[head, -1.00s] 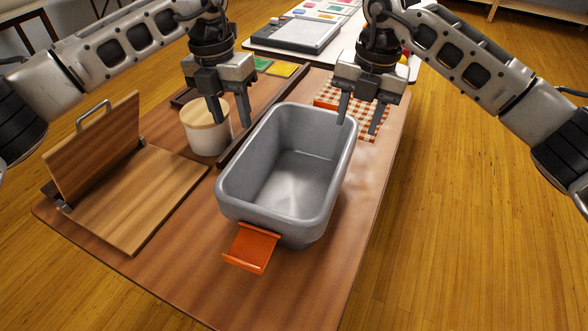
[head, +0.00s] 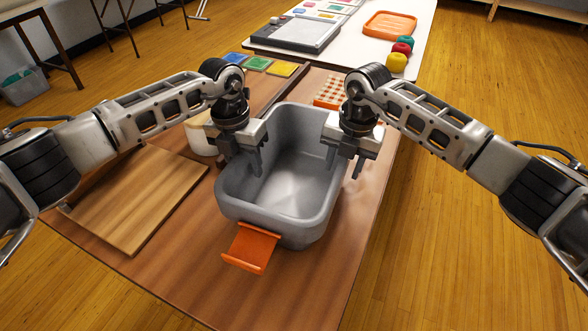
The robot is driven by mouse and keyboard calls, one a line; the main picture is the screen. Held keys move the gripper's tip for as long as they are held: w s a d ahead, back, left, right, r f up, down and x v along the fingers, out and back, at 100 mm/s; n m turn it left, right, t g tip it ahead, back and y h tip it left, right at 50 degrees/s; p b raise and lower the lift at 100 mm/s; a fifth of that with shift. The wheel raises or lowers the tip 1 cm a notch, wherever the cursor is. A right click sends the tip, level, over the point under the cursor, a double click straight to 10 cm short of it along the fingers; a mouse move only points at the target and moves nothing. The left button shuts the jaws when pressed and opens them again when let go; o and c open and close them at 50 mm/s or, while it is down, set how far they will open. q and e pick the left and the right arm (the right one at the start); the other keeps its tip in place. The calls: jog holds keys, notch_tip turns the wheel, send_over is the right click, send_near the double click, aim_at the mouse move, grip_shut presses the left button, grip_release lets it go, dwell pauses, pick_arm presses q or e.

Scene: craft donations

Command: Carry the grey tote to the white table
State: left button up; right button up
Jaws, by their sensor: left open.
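The grey tote (head: 292,187) stands upright on the brown wooden table, empty inside. An orange handle (head: 250,248) sticks out from its near end; another orange piece (head: 330,92) shows past its far end. The white table (head: 350,32) is at the back. My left gripper (head: 241,162) is open over the tote's left wall. My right gripper (head: 345,161) is open, with its fingers at the tote's right wall. I cannot tell whether either touches the tote.
A hinged wooden board (head: 140,198) lies left on the brown table (head: 200,285). A white canister (head: 199,139) stands behind my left gripper. The white table holds an orange tray (head: 390,25), coloured balls (head: 397,61) and a grey flat device (head: 298,33).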

pick_arm(q)
grip_shut()
pick_arm(e)
grip_shut()
pick_arm(q)
jog(key=shift+r, duration=0.1)
pick_arm(e)
jog(key=shift+r, duration=0.1)
